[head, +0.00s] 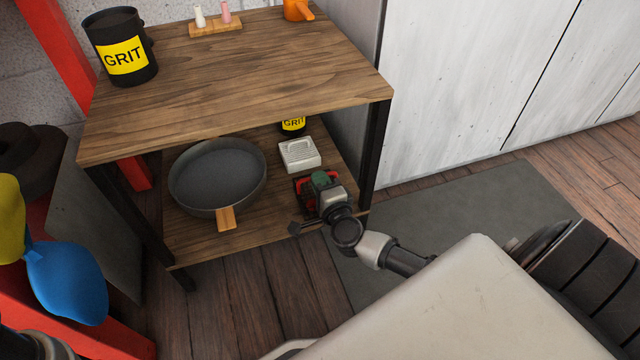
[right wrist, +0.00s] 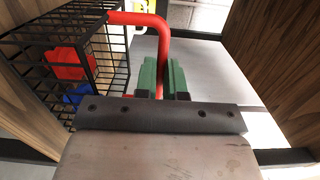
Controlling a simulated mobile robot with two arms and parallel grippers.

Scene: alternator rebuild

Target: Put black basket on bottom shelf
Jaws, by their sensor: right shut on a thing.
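The black basket (head: 302,187) is at the right front part of the wooden bottom shelf (head: 265,230), partly hidden by my right gripper (head: 323,182). In the right wrist view the black wire basket (right wrist: 118,62) shows at upper left, with a red and a blue thing inside and a red handle (right wrist: 150,19). My right gripper's green fingers (right wrist: 163,78) are shut on this red handle. I cannot tell if the basket rests on the shelf or hangs just above it. My left gripper is not in view.
A grey pan (head: 215,175) with a wooden handle sits on the bottom shelf's left. A white box (head: 299,154) and a GRIT can (head: 292,125) stand behind the basket. The top shelf (head: 240,90) overhangs them. A dark table leg (head: 373,150) stands right of my gripper.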

